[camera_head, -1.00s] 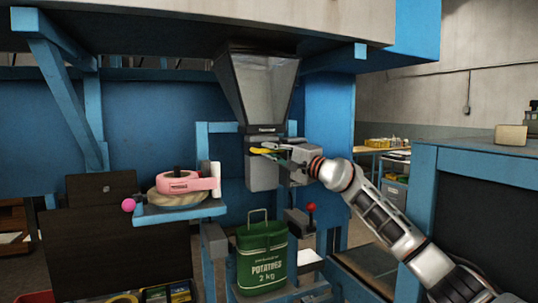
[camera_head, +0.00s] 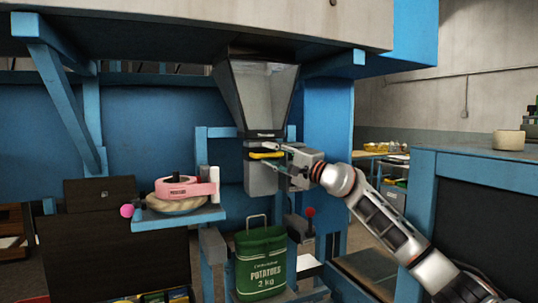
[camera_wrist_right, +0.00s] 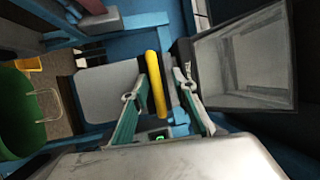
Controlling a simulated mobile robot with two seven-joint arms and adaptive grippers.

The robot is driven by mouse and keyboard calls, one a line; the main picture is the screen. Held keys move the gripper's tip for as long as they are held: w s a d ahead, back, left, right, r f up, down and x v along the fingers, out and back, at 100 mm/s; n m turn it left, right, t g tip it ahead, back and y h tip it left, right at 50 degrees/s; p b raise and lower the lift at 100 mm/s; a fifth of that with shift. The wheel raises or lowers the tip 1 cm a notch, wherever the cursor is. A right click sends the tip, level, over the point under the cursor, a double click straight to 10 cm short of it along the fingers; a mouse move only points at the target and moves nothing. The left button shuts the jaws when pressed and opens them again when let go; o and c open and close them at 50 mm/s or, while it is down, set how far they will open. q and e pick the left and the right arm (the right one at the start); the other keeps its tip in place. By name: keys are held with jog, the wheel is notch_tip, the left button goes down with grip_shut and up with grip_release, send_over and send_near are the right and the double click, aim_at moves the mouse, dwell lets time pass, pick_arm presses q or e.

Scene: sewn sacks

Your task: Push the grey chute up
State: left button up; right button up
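The grey chute (camera_head: 261,181) is a box-shaped spout under the dark hopper (camera_head: 262,95). It has a yellow handle bar (camera_head: 260,155) across its front. My right gripper (camera_head: 280,160) reaches in from the right at the handle. In the right wrist view, the yellow bar (camera_wrist_right: 156,84) lies between its two green-padded fingers (camera_wrist_right: 157,88), with gaps at both sides, so the gripper is open around it. The chute also shows in this view (camera_wrist_right: 100,86), left of the bar. My left gripper is not in view.
A green potato sack (camera_head: 262,265) stands below the chute with a gap between them. A pink object (camera_head: 184,188) sits on a blue shelf (camera_head: 180,219) to the left. A blue post (camera_head: 328,135) stands right behind my gripper. A red-knobbed lever (camera_head: 310,212) is below it.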

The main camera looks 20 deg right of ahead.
jog(key=r+v, duration=0.1)
jog(key=v, duration=0.5)
jog(key=shift+s+d+f, duration=0.15)
jog(key=shift+s+f, duration=0.2)
jog(key=shift+f, duration=0.05)
jog(key=s+a+f+m+y, duration=0.1)
jog(key=s+a+f+m, duration=0.2)
jog(key=a+f+m, duration=0.45)
jog(key=s+a+f+m+y, duration=0.15)
jog(key=f+m, duration=0.35)
jog(key=f, duration=0.6)
jog(key=s+a+f+m, duration=0.3)
jog(key=a+f+m, duration=0.2)
jog(key=f+m, duration=0.3)
jog(key=s+f+m+h, duration=0.2)
jog(key=s+f+m, duration=0.3)
jog(key=f+m, duration=0.3)
jog(key=s+f+m+h, duration=0.35)
jog(key=f+m, duration=0.35)
jog(key=f, duration=0.3)
jog(key=s+a+f+m+g+h, duration=0.1)
jog(key=s+f+m+g, duration=0.6)
jog(key=s+f+m, duration=1.3)
jog(key=s+f+h, duration=0.1)
jog(key=s+f, duration=0.2)
jog(key=s, duration=0.3)
jog(key=shift+a+f+h, duration=0.15)
jog(key=shift+a+h, duration=0.05)
jog(key=shift+h, duration=0.1)
